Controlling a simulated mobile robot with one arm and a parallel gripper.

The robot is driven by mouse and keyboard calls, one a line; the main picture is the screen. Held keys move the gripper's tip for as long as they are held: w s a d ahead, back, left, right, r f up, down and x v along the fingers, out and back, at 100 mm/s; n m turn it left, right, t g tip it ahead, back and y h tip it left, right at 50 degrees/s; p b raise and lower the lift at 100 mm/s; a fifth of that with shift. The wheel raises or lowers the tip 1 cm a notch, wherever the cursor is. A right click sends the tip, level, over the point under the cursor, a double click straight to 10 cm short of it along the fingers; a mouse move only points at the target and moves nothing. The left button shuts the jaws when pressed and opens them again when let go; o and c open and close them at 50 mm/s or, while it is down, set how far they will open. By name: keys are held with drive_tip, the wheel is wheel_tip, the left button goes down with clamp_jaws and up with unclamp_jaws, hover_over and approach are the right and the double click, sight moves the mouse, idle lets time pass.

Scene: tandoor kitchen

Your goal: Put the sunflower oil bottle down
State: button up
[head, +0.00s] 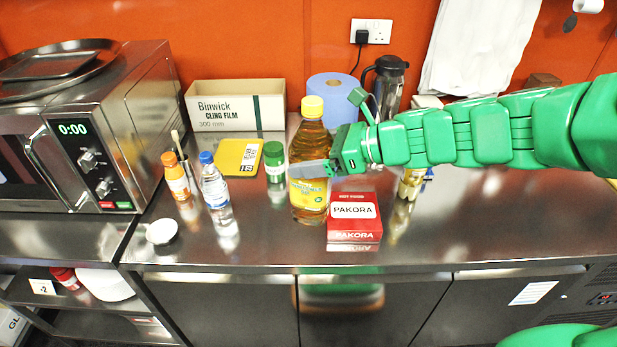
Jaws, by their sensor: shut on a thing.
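The sunflower oil bottle (311,150) is a clear bottle of golden oil with a yellow cap and a yellow label. It is upright over the steel counter (480,220), left of the red pakora box. I cannot tell whether its base touches the counter. My gripper (312,170) reaches in from the right and is shut on the bottle at the label's upper part. A grey finger crosses the front of the bottle; the other finger is hidden.
The red pakora box (354,216) stands close right of the bottle. A green-capped jar (274,160), a water bottle (214,185) and an orange bottle (176,177) stand to the left. A blue paper roll (331,92) is behind. The counter at right front is clear.

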drive_tip(key=w+f+m+t, duration=0.1)
drive_tip(key=w+f, duration=0.1)
drive_tip(key=w, duration=0.9)
drive_tip(key=w+f, duration=0.3)
drive_tip(key=w, duration=0.8)
drive_tip(key=w+f, duration=0.5)
drive_tip(key=f, duration=0.3)
drive_tip(key=shift+f, duration=0.2)
drive_tip(key=o, duration=1.8)
drive_tip(key=shift+h, duration=0.3)
drive_tip(key=v, duration=1.2)
